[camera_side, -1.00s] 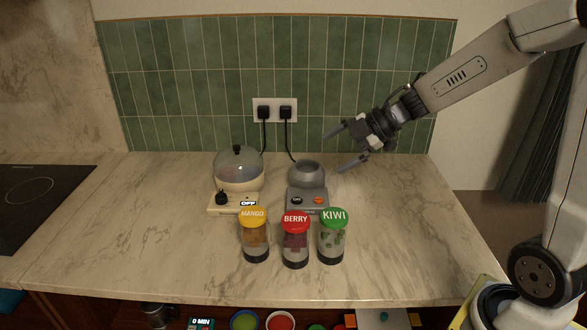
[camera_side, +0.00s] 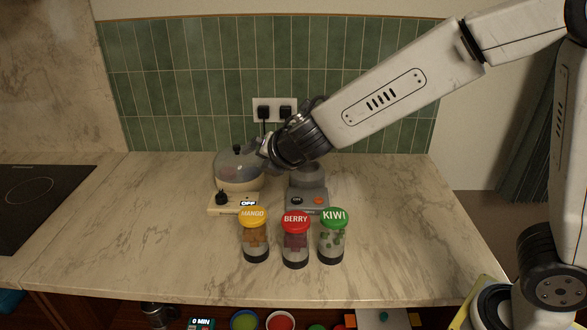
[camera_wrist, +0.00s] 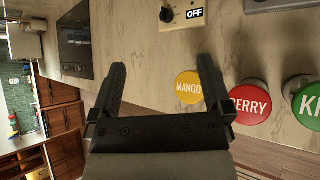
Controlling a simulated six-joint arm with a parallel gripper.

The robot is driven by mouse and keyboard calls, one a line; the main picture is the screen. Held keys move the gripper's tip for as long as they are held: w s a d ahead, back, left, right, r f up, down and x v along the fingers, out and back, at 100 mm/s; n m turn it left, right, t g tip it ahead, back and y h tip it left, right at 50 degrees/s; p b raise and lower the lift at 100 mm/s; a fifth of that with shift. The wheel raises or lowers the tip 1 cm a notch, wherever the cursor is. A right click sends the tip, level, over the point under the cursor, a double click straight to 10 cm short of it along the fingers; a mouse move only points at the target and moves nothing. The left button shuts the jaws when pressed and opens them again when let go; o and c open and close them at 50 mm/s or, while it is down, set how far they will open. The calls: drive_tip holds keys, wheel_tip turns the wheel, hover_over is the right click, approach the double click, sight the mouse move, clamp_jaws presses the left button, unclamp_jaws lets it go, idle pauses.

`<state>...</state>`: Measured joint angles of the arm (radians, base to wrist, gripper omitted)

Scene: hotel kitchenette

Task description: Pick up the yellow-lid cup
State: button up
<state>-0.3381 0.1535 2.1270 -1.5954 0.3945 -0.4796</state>
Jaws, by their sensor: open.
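The yellow-lid cup, marked MANGO (camera_side: 254,239), stands upright at the left of a row of cups on the counter. It is clear with orange pieces inside and a dark base. Its yellow lid (camera_wrist: 187,86) shows in the wrist view between my fingers, close to the right one. My gripper (camera_wrist: 163,72) is open and empty. In the side view it is above and behind the cups, near the domed cooker, its fingers mostly hidden by the wrist. It is clear of the cup.
A red-lid BERRY cup (camera_side: 295,242) and a green-lid KIWI cup (camera_side: 333,240) stand close on the right. Behind are a cream domed cooker (camera_side: 238,178) marked OFF and a grey blender base (camera_side: 307,200). The counter (camera_side: 150,240) left of the cups is clear.

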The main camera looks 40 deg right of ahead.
drive_tip(key=s+a+r+n+t+h, duration=0.1)
drive_tip(key=s+a+r+n+h, duration=0.35)
drive_tip(key=s+a, duration=0.3)
approach(256, 242)
drive_tip(key=shift+h, duration=0.25)
drive_tip(key=x, duration=0.4)
drive_tip(key=shift+w+d+r, duration=0.1)
drive_tip(key=shift+w+r, duration=0.2)
drive_tip(key=shift+w, duration=0.05)
drive_tip(key=shift+f, duration=0.7)
drive_tip(key=shift+w, duration=0.1)
drive_tip(key=shift+x, duration=1.25)
drive_tip(key=shift+d, duration=0.1)
drive_tip(key=shift+x, duration=2.5)
drive_tip(key=shift+w+r, duration=0.1)
